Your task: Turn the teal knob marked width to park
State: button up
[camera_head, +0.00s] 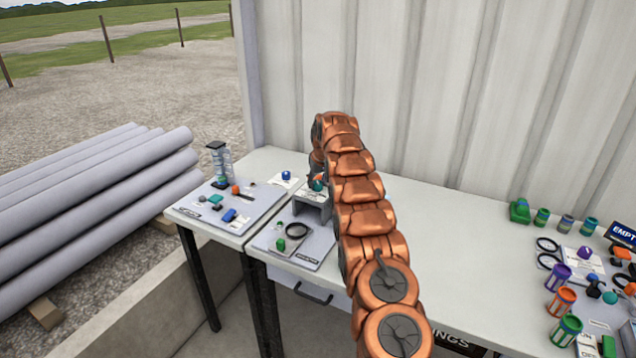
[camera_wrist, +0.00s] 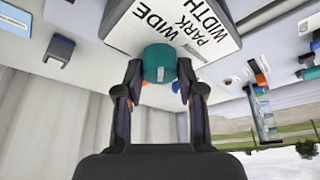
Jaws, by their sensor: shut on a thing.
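The teal knob (camera_wrist: 159,62) sits on a white label plate (camera_wrist: 130,22) in the wrist view. The plate reads WIDTH, PARK and WIDE. My gripper (camera_wrist: 160,80) has a finger on each side of the knob and is shut on it. In the head view the teal knob (camera_head: 317,186) shows small on a grey stand (camera_head: 312,208) near the wall, below the end of my arm. My arm hides part of the stand. I cannot tell which mark the knob points to.
A blue knob (camera_head: 286,175) stands on a white plate left of the stand. A black ring (camera_head: 297,231) and a green piece (camera_head: 281,245) lie in front. A board with small parts (camera_head: 229,215) is at left. The table's middle right is clear; several cups and tools stand far right.

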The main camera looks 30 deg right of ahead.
jog(key=m, duration=0.2)
jog(key=m+h, duration=0.1)
jog(key=m, duration=0.1)
jog(key=shift+w+a+h, duration=0.1)
jog(key=shift+a+h, duration=0.1)
jog(key=shift+h, duration=0.1)
jog(key=shift+m+g+h+p, duration=0.4)
jog(key=shift+m+g+p, duration=0.35)
jog(key=shift+m, duration=0.95)
jog(key=shift+m+p, duration=0.4)
jog(key=o, duration=1.1)
jog(key=shift+o, duration=0.2)
jog(key=shift+d, duration=0.1)
jog(key=shift+r, duration=0.15)
jog(key=v, duration=1.1)
jog(key=shift+a+r, duration=0.3)
